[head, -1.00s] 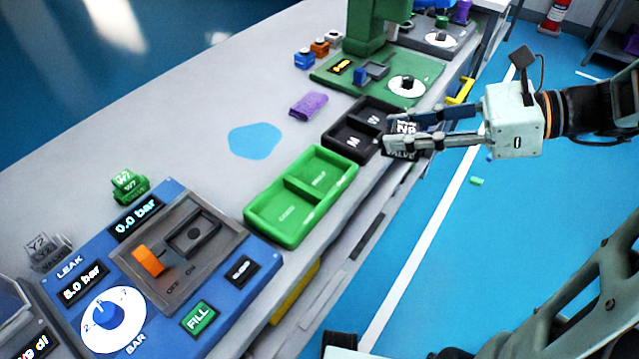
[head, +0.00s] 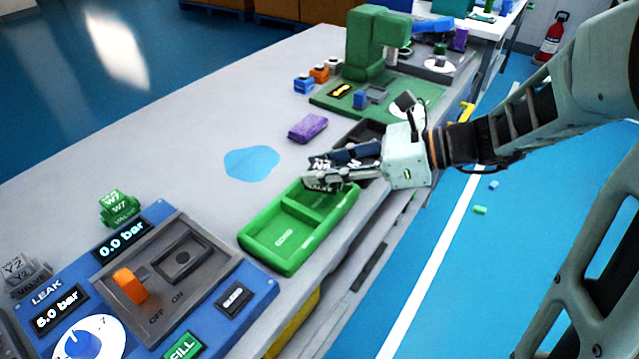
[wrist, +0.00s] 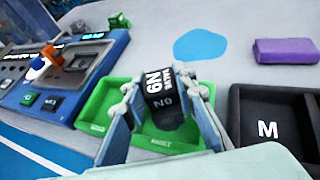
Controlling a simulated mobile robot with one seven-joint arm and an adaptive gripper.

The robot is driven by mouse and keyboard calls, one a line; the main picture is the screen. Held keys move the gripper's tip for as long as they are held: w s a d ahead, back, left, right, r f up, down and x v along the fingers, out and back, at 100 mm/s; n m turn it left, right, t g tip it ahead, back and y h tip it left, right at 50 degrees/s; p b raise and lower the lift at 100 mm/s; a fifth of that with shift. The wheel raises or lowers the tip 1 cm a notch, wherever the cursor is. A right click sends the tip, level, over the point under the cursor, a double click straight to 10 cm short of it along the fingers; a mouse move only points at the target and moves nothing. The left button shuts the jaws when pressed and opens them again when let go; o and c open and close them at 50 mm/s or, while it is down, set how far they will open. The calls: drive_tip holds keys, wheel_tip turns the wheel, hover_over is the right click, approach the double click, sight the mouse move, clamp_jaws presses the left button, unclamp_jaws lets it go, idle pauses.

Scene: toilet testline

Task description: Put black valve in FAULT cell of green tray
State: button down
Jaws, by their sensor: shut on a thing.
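My gripper (head: 318,174) is shut on the black valve (head: 322,185), a dark block with white lettering. In the head view they are at the far end of the green tray (head: 283,266), over its far cell. The wrist view shows the valve (wrist: 163,95) between both fingers, above the right-hand cell of the green tray (wrist: 94,104). The valve's height above that cell's floor is hard to tell. The tray has two cells with a divider; both look empty. The label on the floor of the cell below the valve is too blurred to read surely.
A black tray (wrist: 272,118) marked M lies beside the green tray, partly behind my gripper in the head view. A blue test panel (head: 258,294), a green valve block (head: 118,207) and a purple block (head: 307,128) stand around. The grey bench around the blue patch (head: 251,163) is clear.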

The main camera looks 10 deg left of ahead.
drive_tip(key=f, duration=0.1)
drive_tip(key=f+b, duration=0.1)
drive_tip(key=f, duration=0.1)
drive_tip(key=shift+a+f, duration=0.2)
drive_tip(key=shift+a, duration=0.2)
drive_tip(key=shift+w+f, duration=0.1)
drive_tip(key=shift+f, duration=0.15)
drive_tip(key=shift+f, duration=0.15)
drive_tip(key=c, duration=1.8)
unclamp_jaws()
drive_tip(key=shift+c, duration=0.2)
